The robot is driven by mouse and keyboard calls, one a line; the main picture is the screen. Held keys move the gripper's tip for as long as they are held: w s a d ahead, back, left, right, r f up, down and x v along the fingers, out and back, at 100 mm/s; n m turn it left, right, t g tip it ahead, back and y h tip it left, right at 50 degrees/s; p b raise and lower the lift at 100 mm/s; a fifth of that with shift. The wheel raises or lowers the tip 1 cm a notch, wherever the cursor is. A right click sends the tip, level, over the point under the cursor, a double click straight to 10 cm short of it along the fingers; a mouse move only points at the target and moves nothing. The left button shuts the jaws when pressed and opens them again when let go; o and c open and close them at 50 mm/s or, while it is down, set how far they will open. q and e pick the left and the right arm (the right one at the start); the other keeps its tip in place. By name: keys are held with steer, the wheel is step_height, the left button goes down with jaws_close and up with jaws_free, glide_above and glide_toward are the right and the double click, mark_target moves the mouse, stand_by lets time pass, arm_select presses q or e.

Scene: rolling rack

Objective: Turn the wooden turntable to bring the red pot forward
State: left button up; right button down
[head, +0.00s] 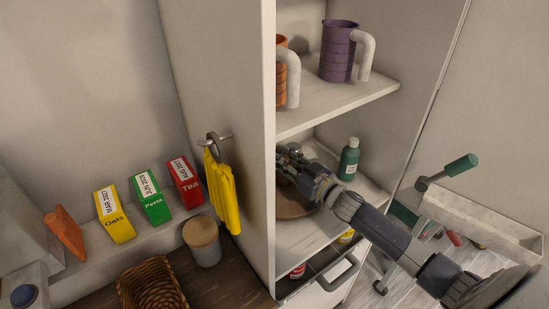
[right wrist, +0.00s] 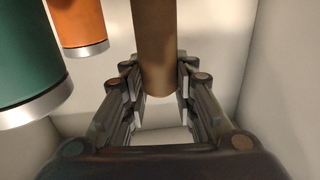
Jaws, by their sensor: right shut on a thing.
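The wooden turntable (head: 294,204) shows in the head view as part of a brown round surface on the middle shelf, mostly hidden by my arm and the cabinet side. My right gripper (head: 283,158) reaches into this shelf, its tips partly hidden by the cabinet's edge. In the right wrist view the fingers of my right gripper (right wrist: 158,82) are on both sides of a brown post (right wrist: 155,45) and shut on it. How the post joins the turntable cannot be seen. I cannot make out the red pot. My left gripper is not in view.
A green bottle (head: 349,158) stands on the shelf beside my arm. A green cylinder (right wrist: 30,60) and an orange one (right wrist: 78,25) are left of the post. Mugs, including a purple one (head: 338,52), stand on the shelf above. A yellow cloth (head: 224,190) hangs outside the cabinet.

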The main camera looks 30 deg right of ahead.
steer(key=shift+n+y, duration=0.6)
steer(key=shift+y, duration=0.3)
steer(key=c, duration=1.3)
jaws_free()
steer(key=shift+s, duration=0.1)
steer(key=v, duration=1.1)
steer(key=shift+s+d+r, duration=0.15)
steer(key=shift+s+r, duration=0.05)
steer(key=shift+s, duration=0.1)
